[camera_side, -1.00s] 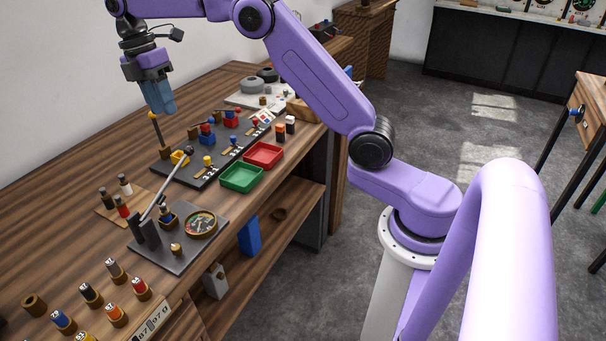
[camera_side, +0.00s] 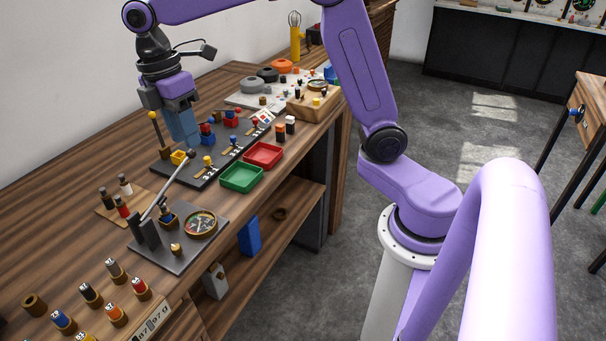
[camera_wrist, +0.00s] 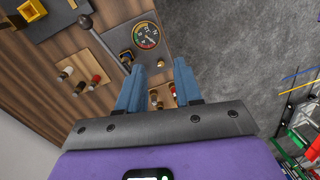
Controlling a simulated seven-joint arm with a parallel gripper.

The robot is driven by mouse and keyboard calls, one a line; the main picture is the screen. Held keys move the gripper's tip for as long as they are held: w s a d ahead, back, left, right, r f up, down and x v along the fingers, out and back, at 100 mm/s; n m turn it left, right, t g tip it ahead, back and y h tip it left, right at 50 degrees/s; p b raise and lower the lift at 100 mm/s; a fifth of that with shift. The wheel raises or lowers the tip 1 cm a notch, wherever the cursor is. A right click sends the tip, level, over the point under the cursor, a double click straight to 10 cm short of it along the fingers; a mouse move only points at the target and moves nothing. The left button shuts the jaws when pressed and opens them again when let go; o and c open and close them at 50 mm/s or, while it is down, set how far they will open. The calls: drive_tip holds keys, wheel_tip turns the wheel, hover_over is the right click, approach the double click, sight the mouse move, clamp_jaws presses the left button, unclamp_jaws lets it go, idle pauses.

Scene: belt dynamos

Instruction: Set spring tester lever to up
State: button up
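The spring tester is a dark plate (camera_side: 180,262) with a round dial (camera_side: 201,223) and a long metal lever (camera_side: 167,185) ending in a dark knob (camera_side: 191,153). The lever slants up from two dark posts on the plate's left side. My gripper (camera_side: 185,140) is above the bench, close to the knob in the side view; I cannot tell the exact gap. In the wrist view my gripper (camera_wrist: 157,75) has its two blue fingers apart with nothing held between them.
A small board (camera_side: 118,203) with several coloured pegs lies left of the tester. A yellow-topped post (camera_side: 156,128) stands behind my gripper. Green (camera_side: 241,178) and red (camera_side: 263,155) trays sit at the bench's right edge. Several numbered cylinders stand at the front.

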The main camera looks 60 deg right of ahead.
drive_tip(key=s+d+f+m, duration=0.1)
drive_tip(key=s+d+f, duration=0.1)
drive_tip(key=s, duration=0.9)
drive_tip(key=s+d+f+m+t, duration=0.1)
drive_tip(key=s+d+f, duration=0.1)
drive_tip(key=s, duration=0.9)
drive_tip(key=shift+f+m, duration=0.4)
drive_tip(key=shift+f, duration=0.35)
drive_tip(key=shift+w, duration=0.1)
wheel_tip(320, 180, up, 6)
drive_tip(key=n+g, duration=0.1)
drive_tip(key=n, duration=0.2)
hover_over(168, 185)
drive_tip(key=s+d, duration=0.2)
drive_tip(key=s, duration=0.3)
drive_tip(key=w+d+n, duration=0.1)
drive_tip(key=w+d, duration=0.4)
drive_tip(key=w, duration=0.4)
drive_tip(key=s+f, duration=0.1)
drive_tip(key=f, duration=0.7)
drive_tip(key=s+f, duration=0.2)
drive_tip(key=f, duration=0.6)
drive_tip(key=shift+s+f+g+y, duration=0.15)
drive_tip(key=shift+s+g+y, duration=0.15)
drive_tip(key=shift+g, duration=0.1)
drive_tip(key=shift+a, duration=0.1)
